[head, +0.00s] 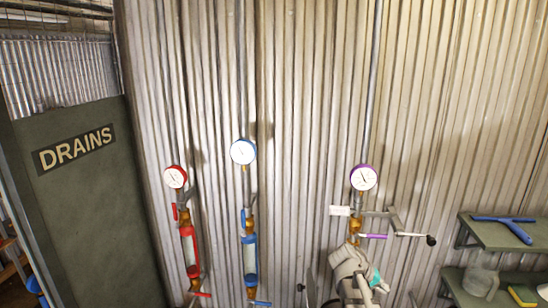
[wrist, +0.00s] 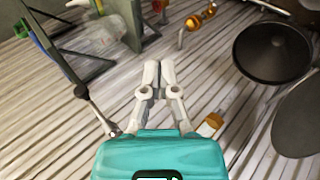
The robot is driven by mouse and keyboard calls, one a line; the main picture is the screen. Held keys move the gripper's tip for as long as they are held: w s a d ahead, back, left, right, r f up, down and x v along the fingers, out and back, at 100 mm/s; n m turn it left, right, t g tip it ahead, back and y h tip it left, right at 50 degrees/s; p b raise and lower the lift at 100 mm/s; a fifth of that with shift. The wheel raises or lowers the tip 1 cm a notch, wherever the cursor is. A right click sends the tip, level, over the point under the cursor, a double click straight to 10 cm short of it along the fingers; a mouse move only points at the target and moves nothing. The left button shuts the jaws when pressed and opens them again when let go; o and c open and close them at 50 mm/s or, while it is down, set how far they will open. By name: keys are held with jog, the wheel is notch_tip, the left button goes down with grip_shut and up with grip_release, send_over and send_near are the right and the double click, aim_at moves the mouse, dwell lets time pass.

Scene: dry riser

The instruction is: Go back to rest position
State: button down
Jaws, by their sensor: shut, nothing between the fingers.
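My gripper (wrist: 159,68) is in the middle of the wrist view, with its pale fingers together and nothing between them. Its teal body fills the bottom of that view. In the head view my pale grey arm end with a teal patch is at the lower right of centre. It is in front of the riser with the purple-rimmed gauge (head: 363,177), below its brass fitting (head: 355,226). The fingertips cannot be made out there. In the wrist view the fingers point along the corrugated wall and appear clear of the fittings.
A crank handle (head: 410,234) sticks out right of the purple gauge's riser. Risers with a red gauge (head: 175,177) and a blue gauge (head: 243,152) stand to the left. Shelves (head: 488,232) hold tools and a clear container (head: 481,281) at right. A DRAINS panel (head: 85,200) is far left.

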jog(key=s+a+f+y+b, duration=0.4)
jog(key=s+a+f, duration=0.1)
jog(key=a+f, duration=0.3)
jog(key=s+a+f+y+b, duration=0.5)
jog(key=a+f, duration=0.2)
jog(key=a, duration=0.1)
jog(key=shift+s+f+g, duration=0.2)
jog(key=shift+f+g, duration=0.1)
jog(key=shift+f, duration=0.1)
dwell(0.4)
